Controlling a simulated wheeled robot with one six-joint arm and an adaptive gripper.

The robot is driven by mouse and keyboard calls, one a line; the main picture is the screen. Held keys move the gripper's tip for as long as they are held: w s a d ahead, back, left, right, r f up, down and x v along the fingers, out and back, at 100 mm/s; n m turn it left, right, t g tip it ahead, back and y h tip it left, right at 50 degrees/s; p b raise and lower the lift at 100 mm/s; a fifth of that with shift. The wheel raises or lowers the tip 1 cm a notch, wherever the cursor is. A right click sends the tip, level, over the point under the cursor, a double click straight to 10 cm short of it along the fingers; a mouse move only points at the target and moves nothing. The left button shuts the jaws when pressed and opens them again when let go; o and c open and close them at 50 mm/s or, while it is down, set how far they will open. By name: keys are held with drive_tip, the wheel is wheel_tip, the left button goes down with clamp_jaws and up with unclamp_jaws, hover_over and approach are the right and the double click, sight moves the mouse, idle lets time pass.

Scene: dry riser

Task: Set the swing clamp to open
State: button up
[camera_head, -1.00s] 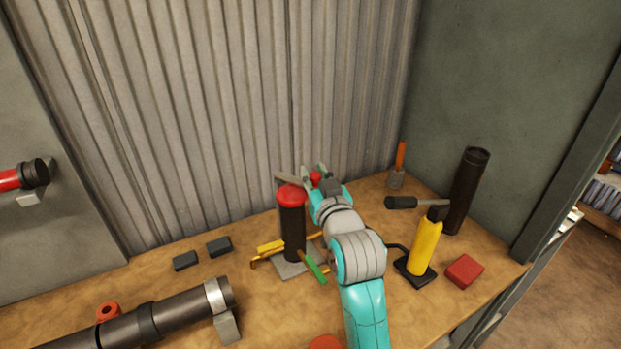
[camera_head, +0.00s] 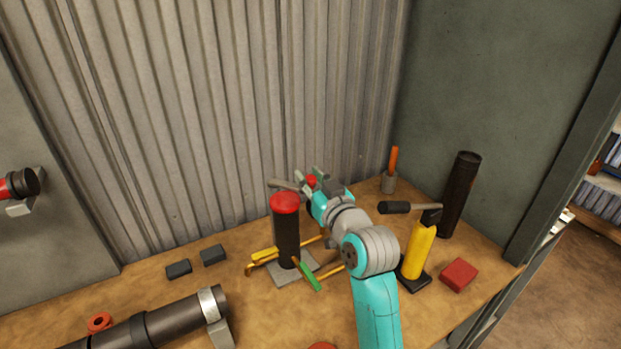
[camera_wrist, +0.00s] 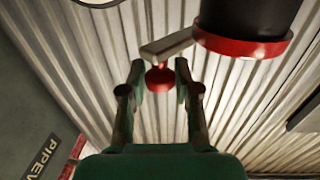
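The swing clamp is a black upright post with a red cap (camera_head: 285,203) on a grey base plate. A grey lever (camera_head: 284,185) shows behind the cap. In the wrist view the lever (camera_wrist: 166,48) runs beside the red-rimmed black post (camera_wrist: 245,42) and ends in a red ball knob (camera_wrist: 160,77). My gripper (camera_head: 309,177) is at the knob, behind and right of the cap. In the wrist view my gripper's fingers (camera_wrist: 160,75) are apart, one on each side of the knob, with narrow gaps showing. Whether they touch it cannot be told.
A yellow cylinder (camera_head: 419,248) with a dark handle, a tall black tube (camera_head: 460,195) and a red block (camera_head: 459,275) stand to the right. A dark pipe (camera_head: 165,320) lies front left. Green (camera_head: 307,275) and yellow bars surround the post's base. The corrugated wall is close behind.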

drive_tip(key=shift+o, duration=0.9)
drive_tip(key=v, duration=1.2)
